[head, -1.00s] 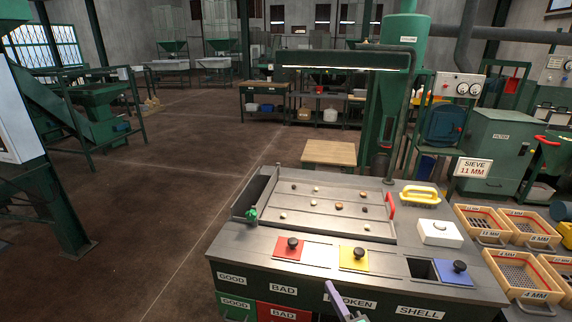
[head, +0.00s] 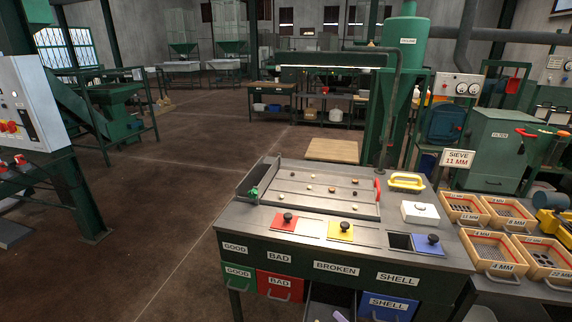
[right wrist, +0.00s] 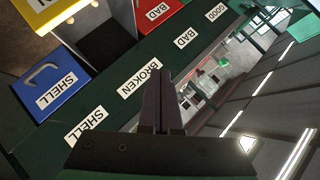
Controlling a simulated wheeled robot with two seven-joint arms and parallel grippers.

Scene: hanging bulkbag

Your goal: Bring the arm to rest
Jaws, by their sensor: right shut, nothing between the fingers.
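My right gripper (right wrist: 160,102) is shut and empty in the right wrist view, in front of the dark green bench front with the BROKEN label (right wrist: 139,80). In the head view only a purple tip of it (head: 340,316) shows at the bottom edge, just below the sorting bench (head: 240,215). My left gripper is not in view.
A drawer (head: 330,293) under the BROKEN label stands pulled out near my right gripper, between the red BAD drawer (head: 279,286) and the blue SHELL drawer (head: 388,304). Sieve trays (head: 497,258) stand at the right. Floor (head: 150,240) at the left is clear.

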